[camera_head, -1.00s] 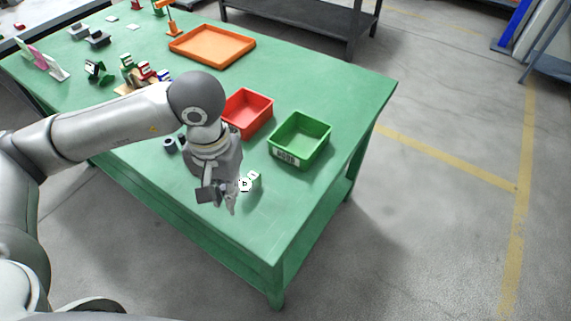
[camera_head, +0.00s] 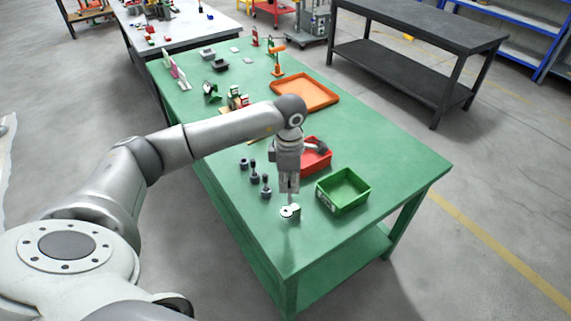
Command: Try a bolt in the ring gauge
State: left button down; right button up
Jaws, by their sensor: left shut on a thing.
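My left gripper (camera_head: 289,190) points straight down over the green table, just above the small white ring gauge (camera_head: 291,212). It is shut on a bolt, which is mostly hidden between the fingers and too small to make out. I cannot tell whether the bolt's tip is inside the ring or just over it. Dark upright bolts (camera_head: 266,187) stand in a short row to the left of the gripper, with a shorter dark piece (camera_head: 243,164) at the row's far end. My right gripper is out of view.
A green bin (camera_head: 344,204) stands close to the right of the gauge. A red bin (camera_head: 322,165) is behind the gripper, partly hidden by my arm. An orange tray (camera_head: 332,98) lies farther back. The table's near right corner is clear.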

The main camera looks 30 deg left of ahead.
pick_arm(q)
jog(key=f, duration=0.1)
jog(key=a+f+n+b, duration=0.1)
jog(key=f, duration=0.1)
jog(key=f+n+b, duration=0.1)
jog(key=f, duration=0.1)
jog(key=shift+w+a, duration=0.25)
jog(key=shift+w, duration=0.05)
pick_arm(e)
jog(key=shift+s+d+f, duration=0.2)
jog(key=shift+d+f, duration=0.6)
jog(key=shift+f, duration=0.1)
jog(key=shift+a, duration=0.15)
pick_arm(q)
jog(key=shift+f+b, duration=0.25)
jog(key=shift+b, duration=0.2)
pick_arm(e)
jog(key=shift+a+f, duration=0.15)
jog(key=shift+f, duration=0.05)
pick_arm(q)
jog(key=shift+f+b, duration=1.65)
jog(key=shift+f, duration=0.25)
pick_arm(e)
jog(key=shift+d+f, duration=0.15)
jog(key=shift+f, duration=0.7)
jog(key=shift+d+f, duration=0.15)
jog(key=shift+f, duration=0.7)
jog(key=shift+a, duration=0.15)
